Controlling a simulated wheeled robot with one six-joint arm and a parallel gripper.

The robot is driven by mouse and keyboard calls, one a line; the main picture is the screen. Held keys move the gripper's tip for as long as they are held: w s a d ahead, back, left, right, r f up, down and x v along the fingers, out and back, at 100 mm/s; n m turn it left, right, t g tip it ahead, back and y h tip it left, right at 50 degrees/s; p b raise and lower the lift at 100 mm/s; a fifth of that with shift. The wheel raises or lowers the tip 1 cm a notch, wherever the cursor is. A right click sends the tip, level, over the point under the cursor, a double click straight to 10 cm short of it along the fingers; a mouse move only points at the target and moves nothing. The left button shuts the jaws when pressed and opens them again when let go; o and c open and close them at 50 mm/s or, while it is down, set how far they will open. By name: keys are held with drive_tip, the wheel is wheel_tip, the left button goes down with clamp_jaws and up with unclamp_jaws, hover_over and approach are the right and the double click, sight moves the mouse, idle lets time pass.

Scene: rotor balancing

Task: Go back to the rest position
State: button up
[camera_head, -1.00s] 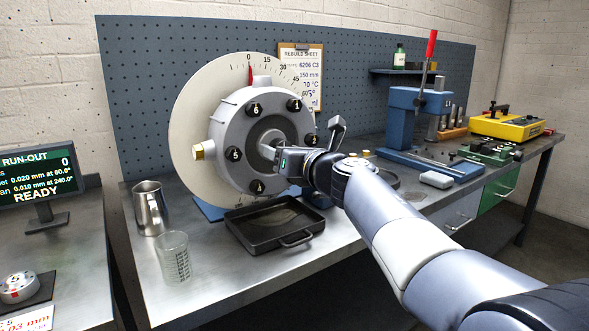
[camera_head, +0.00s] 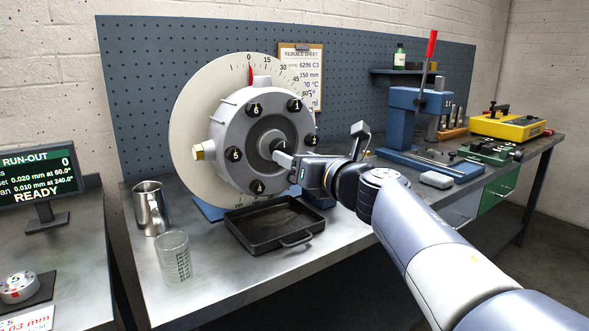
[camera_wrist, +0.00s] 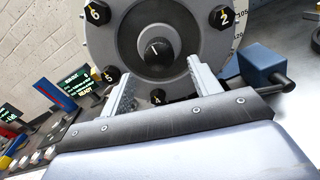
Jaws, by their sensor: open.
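The grey rotor (camera_head: 236,130) with numbered black bolts stands upright in front of a white degree dial (camera_head: 190,100). My gripper (camera_head: 277,152) is in front of the rotor's hub, at its lower right in the head view. Whether a fingertip touches the rotor cannot be told.
A black drip tray (camera_head: 275,222) lies below the rotor. A metal jug (camera_head: 150,205) and a clear beaker (camera_head: 174,258) stand at left. A blue press (camera_head: 410,115) and a yellow case (camera_head: 507,126) stand to the right.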

sight(283, 150)
drive_tip(key=v, duration=0.5)
drive_tip(key=x, duration=1.1)
drive_tip(key=shift+w+a+r, duration=0.15)
drive_tip(key=m+p, duration=0.1)
drive_tip(key=m, duration=0.2)
drive_tip(key=shift+r+p, duration=0.1)
drive_tip(key=shift+p, duration=0.3)
drive_tip(key=m+p, duration=0.1)
drive_tip(key=m, duration=0.1)
drive_tip(key=shift+m, duration=0.3)
drive_tip(key=m+p, duration=0.3)
drive_tip(key=m, duration=0.2)
drive_tip(key=shift+m, duration=0.4)
drive_tip(key=m+p, duration=0.2)
drive_tip(key=m, duration=0.2)
drive_tip(key=shift+r+m, duration=0.1)
drive_tip(key=shift+m, duration=0.3)
drive_tip(key=m+p, duration=0.3)
drive_tip(key=m, duration=0.2)
